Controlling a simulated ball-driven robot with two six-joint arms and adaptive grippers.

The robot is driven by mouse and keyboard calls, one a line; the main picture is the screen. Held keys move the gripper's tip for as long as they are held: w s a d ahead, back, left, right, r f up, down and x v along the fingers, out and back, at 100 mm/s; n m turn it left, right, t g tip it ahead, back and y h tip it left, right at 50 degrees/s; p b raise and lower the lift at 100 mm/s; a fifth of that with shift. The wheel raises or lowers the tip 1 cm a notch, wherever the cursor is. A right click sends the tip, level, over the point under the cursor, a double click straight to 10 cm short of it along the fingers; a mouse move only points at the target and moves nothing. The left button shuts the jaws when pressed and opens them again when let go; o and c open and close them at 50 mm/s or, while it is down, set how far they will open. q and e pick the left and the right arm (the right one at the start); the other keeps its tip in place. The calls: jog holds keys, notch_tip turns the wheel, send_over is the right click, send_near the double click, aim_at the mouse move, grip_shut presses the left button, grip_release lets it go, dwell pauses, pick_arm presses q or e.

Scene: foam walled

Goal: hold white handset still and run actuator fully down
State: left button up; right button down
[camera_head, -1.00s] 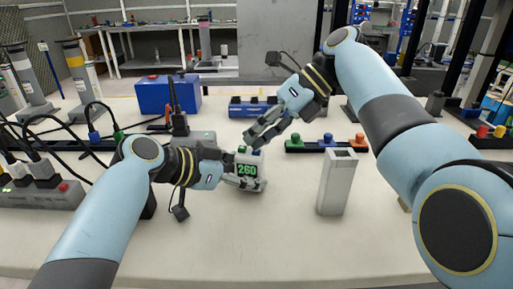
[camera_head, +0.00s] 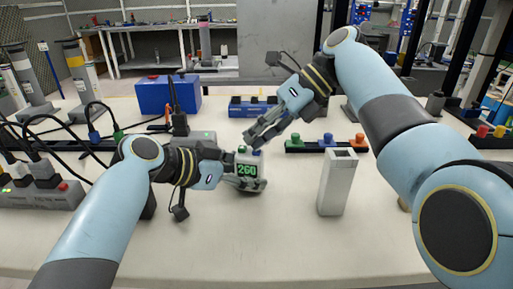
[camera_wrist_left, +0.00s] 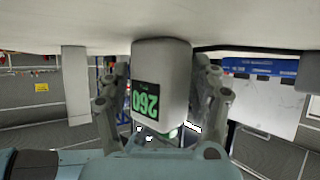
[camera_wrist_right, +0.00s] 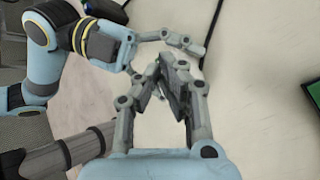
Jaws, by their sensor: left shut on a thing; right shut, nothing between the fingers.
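The white handset (camera_head: 248,171) stands upright on the bench with a green "260" on its dark screen. Its top carries a green button and a blue button. My left gripper (camera_head: 246,181) is shut around its sides; the left wrist view shows the handset (camera_wrist_left: 162,58) upside down between the fingers. My right gripper (camera_head: 252,140) is shut and empty, its tips just above the handset's top; whether they touch a button I cannot tell. In the right wrist view its fingers (camera_wrist_right: 165,78) hide most of the handset. A pale grey upright column (camera_head: 336,183), likely the actuator, stands to the right.
A blue box (camera_head: 168,95) and a blue rack (camera_head: 252,107) stand behind. A dark strip with green, blue and orange knobs (camera_head: 326,144) lies behind the column. Power strips with black cables (camera_head: 38,193) crowd the left. The front of the bench is clear.

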dwell(0.4)
jog(key=shift+r, duration=0.9)
notch_tip(320, 180, up, 5)
dwell(0.8)
pick_arm(q)
jog(key=o, duration=1)
jog(key=shift+c, duration=0.2)
